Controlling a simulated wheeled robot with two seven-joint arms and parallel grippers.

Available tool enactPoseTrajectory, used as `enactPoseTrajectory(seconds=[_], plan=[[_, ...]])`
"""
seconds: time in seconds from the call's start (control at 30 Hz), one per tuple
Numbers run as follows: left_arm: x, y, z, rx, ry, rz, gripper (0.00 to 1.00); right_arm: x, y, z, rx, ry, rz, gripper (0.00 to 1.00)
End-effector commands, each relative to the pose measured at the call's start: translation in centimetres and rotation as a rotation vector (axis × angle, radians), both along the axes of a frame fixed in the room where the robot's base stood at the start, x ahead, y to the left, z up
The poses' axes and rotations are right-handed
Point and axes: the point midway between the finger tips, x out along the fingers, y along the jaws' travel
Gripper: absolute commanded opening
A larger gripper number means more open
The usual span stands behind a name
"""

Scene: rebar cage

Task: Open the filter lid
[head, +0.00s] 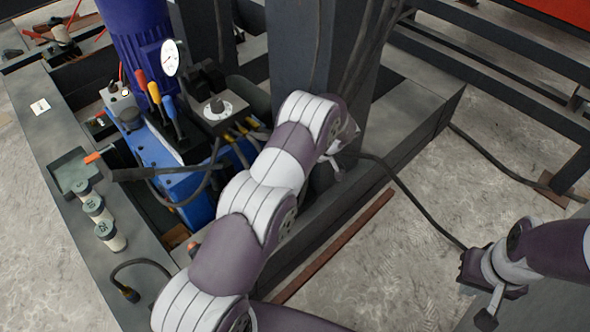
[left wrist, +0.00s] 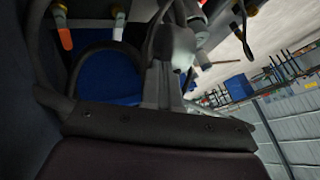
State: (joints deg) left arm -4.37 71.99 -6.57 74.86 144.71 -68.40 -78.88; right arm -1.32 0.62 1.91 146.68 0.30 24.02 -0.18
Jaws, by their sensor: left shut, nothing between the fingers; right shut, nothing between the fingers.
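A blue hydraulic unit (head: 172,165) with a dark blue motor stands inside the grey frame. A black round cap (head: 129,116) sits on its top at the left; I cannot tell surely whether this is the filter lid. My left arm reaches up from the bottom to the right of the unit, and its gripper end is mostly hidden by the arm. My left gripper (left wrist: 168,82) shows in the left wrist view, shut and empty, among dark cables. My right gripper (head: 487,308) is shut and empty above the floor at the lower right, apart from the unit.
Coloured levers (head: 153,92), a white gauge (head: 170,57) and loose black hoses crowd the unit. A dark post (head: 298,60) rises behind my left arm. The concrete floor (head: 390,262) between the arms is mostly clear.

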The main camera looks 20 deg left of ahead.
Motion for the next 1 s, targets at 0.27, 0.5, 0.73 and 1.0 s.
enactPoseTrajectory(seconds=[0.27, 0.5, 0.73, 1.0], plan=[[-1.3, 2.4, -3.4, 0.000, -0.001, 0.000, 0.00, 0.0, 0.0, -1.2, 0.000, 0.000, 0.000, 0.00], [-1.5, 2.8, -3.9, 0.000, -0.003, 0.001, 0.00, 0.0, 0.0, -1.2, 0.000, 0.000, 0.000, 0.00], [-1.5, 2.8, -3.6, -0.001, -0.006, 0.000, 0.00, 0.0, 0.0, -1.0, 0.000, 0.000, 0.000, 0.00], [-3.0, 3.6, -0.9, -0.057, -0.154, -0.001, 0.00, 0.0, 0.0, 5.8, 0.000, -0.001, 0.000, 0.00]])
